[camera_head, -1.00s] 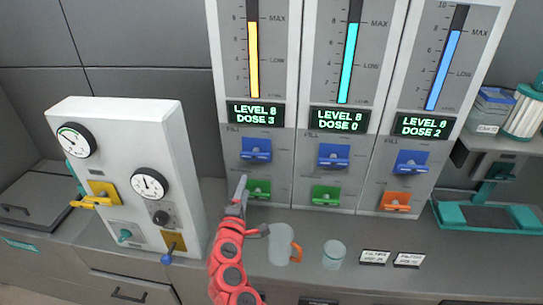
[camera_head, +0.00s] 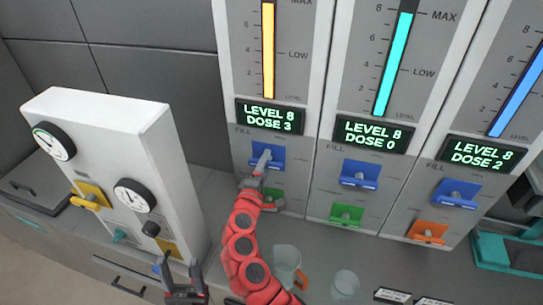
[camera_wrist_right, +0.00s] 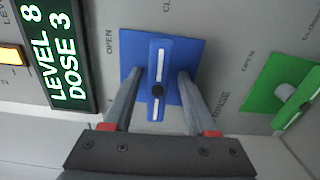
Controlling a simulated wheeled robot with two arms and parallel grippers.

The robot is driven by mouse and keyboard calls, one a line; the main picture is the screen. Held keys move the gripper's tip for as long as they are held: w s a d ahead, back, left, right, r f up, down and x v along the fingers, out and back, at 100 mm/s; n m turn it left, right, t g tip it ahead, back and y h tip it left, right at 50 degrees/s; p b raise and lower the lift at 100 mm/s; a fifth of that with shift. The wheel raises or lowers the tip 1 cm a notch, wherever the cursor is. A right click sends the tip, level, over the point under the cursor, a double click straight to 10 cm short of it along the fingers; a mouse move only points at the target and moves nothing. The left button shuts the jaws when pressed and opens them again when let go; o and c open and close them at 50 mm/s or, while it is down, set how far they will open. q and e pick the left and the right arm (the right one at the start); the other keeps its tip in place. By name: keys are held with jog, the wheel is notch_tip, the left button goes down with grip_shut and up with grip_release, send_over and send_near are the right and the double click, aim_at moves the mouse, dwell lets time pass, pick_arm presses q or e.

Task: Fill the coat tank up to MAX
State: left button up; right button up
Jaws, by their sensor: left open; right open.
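Three tank panels stand side by side. The left one has a yellow level bar (camera_head: 268,50) and a display (camera_head: 270,117) reading LEVEL 8, DOSE 3. Its blue fill lever (camera_head: 275,158) also shows in the right wrist view (camera_wrist_right: 158,105). My right gripper (camera_head: 262,165), on the red arm, is open, its fingers on either side of that lever; contact is unclear. The teal tank (camera_head: 393,60) reads LEVEL 8, DOSE 0; the blue tank (camera_head: 518,90) reads LEVEL 8, DOSE 2. Which one is the coat tank is not legible. My left gripper (camera_head: 182,277) is open and empty at the bottom.
Green handles (camera_head: 347,214) and an orange handle (camera_head: 428,231) sit below the blue levers. A white gauge box (camera_head: 105,150) stands left. A jug (camera_head: 286,262) and a clear cup (camera_head: 345,284) stand on the counter beside my right arm.

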jog(key=shift+s+a+r, duration=0.1)
jog(key=shift+s, duration=0.05)
grip_shut()
jog(key=n+p, duration=0.2)
jog(key=shift+a+r+n, duration=0.1)
jog(key=shift+r+n, duration=0.2)
jog(key=shift+n+p, duration=0.3)
jog(key=shift+n, duration=0.3)
jog(key=shift+f+n, duration=0.3)
jog(key=shift+n, duration=0.4)
grip_release()
